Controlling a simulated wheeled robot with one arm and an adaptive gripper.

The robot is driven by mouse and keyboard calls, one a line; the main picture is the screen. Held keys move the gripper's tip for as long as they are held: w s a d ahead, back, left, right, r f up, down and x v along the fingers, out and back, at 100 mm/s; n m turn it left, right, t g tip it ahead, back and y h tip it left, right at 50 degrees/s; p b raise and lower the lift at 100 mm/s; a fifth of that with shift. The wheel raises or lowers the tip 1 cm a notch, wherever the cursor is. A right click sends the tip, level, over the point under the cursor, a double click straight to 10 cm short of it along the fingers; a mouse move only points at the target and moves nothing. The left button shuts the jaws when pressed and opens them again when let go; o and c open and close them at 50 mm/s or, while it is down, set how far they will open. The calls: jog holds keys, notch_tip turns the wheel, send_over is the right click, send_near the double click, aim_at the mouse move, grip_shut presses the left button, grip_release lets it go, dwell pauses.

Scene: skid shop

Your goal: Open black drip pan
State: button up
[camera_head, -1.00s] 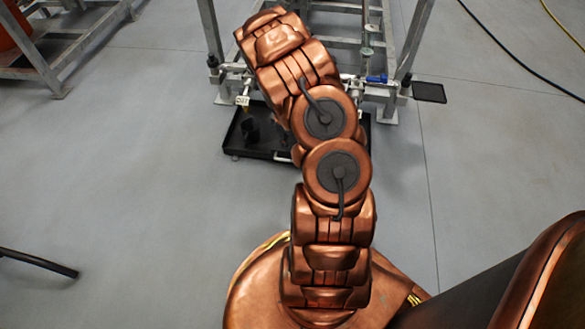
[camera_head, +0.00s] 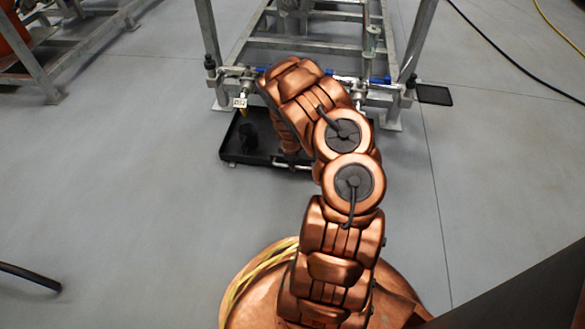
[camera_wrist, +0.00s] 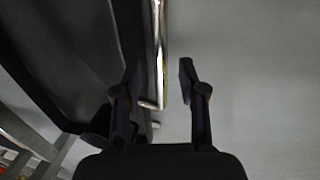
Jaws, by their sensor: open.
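The black drip pan (camera_head: 235,154) sits low on the floor under the near end of the metal skid frame. A dark object (camera_head: 248,138) is in its left part, and my arm hides its right part. In the wrist view the dark pan wall (camera_wrist: 75,55) fills the left side, and a shiny metal bar handle (camera_wrist: 158,45) runs along it. My gripper (camera_wrist: 158,74) is open, with one finger on each side of the handle's line. I cannot tell whether the fingers touch it. The gripper is hidden behind my arm in the head view.
The grey skid frame (camera_head: 208,30) stands over the pan, with pipes, blue-handled valves and a white tag (camera_head: 240,102) on its near end. A small black plate (camera_head: 434,95) juts out at right. Hoses (camera_head: 500,52) lie at upper right. The grey floor around is mostly clear.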

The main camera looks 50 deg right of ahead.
jog(key=shift+f, duration=0.6)
grip_shut()
dwell(0.4)
